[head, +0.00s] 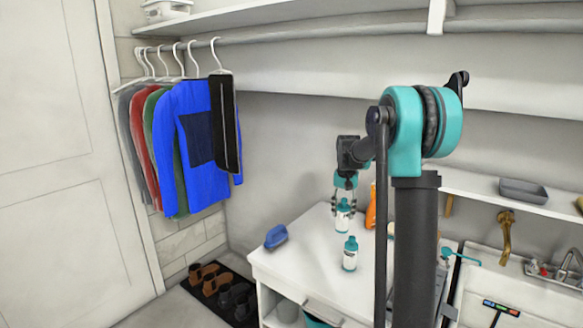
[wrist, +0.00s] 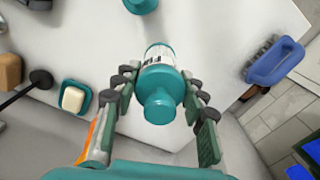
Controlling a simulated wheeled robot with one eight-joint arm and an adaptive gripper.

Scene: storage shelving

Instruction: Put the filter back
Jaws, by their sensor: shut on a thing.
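My gripper (head: 344,207) is over the white cabinet top (head: 310,258), and its fingers (wrist: 161,88) are shut on a bottle. The held bottle (head: 343,216) has a teal cap and a white label. In the wrist view the held bottle (wrist: 161,80) lies between the two fingers, cap towards the camera. A second, similar bottle (head: 350,254) stands upright on the cabinet top, in front of the held one. I see nothing that I can clearly tell as a filter.
A blue brush (head: 276,236) lies at the cabinet's left edge. An orange bottle (head: 371,208) stands behind my arm. A teal soap dish (wrist: 76,98) holds soap. A sink (head: 545,262) is at the right. Clothes (head: 195,135) hang at the left.

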